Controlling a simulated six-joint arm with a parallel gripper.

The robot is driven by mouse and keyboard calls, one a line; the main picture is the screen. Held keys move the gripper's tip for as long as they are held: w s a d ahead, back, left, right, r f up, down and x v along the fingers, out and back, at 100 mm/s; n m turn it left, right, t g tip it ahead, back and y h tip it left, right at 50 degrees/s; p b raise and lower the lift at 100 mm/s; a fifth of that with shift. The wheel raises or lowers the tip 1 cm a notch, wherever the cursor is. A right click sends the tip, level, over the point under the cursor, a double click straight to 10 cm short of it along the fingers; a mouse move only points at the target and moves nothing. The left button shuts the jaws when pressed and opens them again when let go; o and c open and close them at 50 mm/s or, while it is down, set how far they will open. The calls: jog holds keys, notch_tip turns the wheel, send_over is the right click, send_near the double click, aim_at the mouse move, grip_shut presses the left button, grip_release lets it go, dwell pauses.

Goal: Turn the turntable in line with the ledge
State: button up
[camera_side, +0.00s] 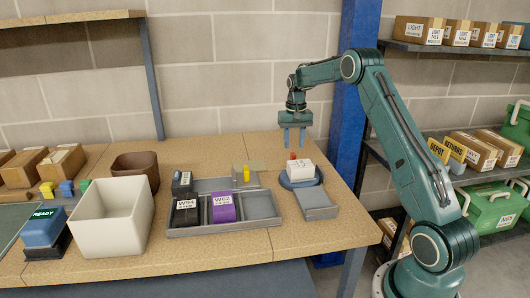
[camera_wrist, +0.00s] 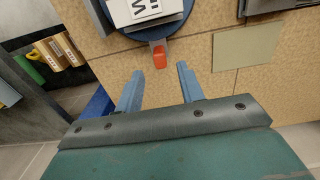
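The turntable is a round blue disc (camera_side: 287,184) on the wooden table, with a white labelled box (camera_side: 300,168) on it. A red tab (camera_side: 293,156) sticks out at its far side; in the wrist view the tab (camera_wrist: 158,57) points toward my gripper. A grey ledge (camera_side: 317,206) lies at the disc's near right side. The tab does not point at the ledge. My gripper (camera_side: 295,144) is open and empty, fingers down above the table's back part. In the wrist view my fingertips (camera_wrist: 160,70) are apart, just short of the tab on either side.
A grey divided tray (camera_side: 215,227) holds a black box (camera_side: 186,216) and a purple box (camera_side: 223,207), left of the turntable. A yellow peg (camera_side: 246,174) stands near its back. A white bin (camera_side: 112,222) stands further left. A blue post (camera_side: 350,100) rises behind the table.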

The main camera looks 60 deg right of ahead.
aim_at(294, 153)
jog(key=shift+f, duration=2.9)
grip_shut()
